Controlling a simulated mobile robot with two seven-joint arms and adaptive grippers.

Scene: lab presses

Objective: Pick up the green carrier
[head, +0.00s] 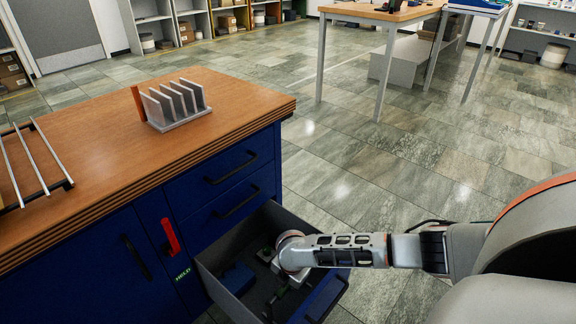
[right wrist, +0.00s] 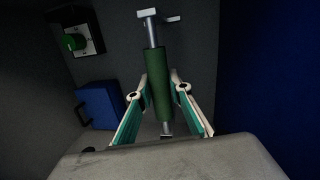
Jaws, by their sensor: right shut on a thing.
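The green carrier (right wrist: 156,66) is a green cylinder with metal rods and end pieces, seen in the right wrist view. My right gripper (right wrist: 161,92) is shut on it, one finger on each side of its body. In the head view my right gripper (head: 287,296) reaches down into the open drawer (head: 222,293) of the blue cabinet; the wrist largely hides the fingers and carrier there. My left gripper is not in view.
A blue box (head: 237,279) lies in the drawer, near a dark block with a green knob (right wrist: 75,42). Drawer walls stand close around the gripper. A plate rack (head: 178,106) and metal rails (head: 33,160) are on the wooden top. A red handle (head: 171,237) marks the cabinet front.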

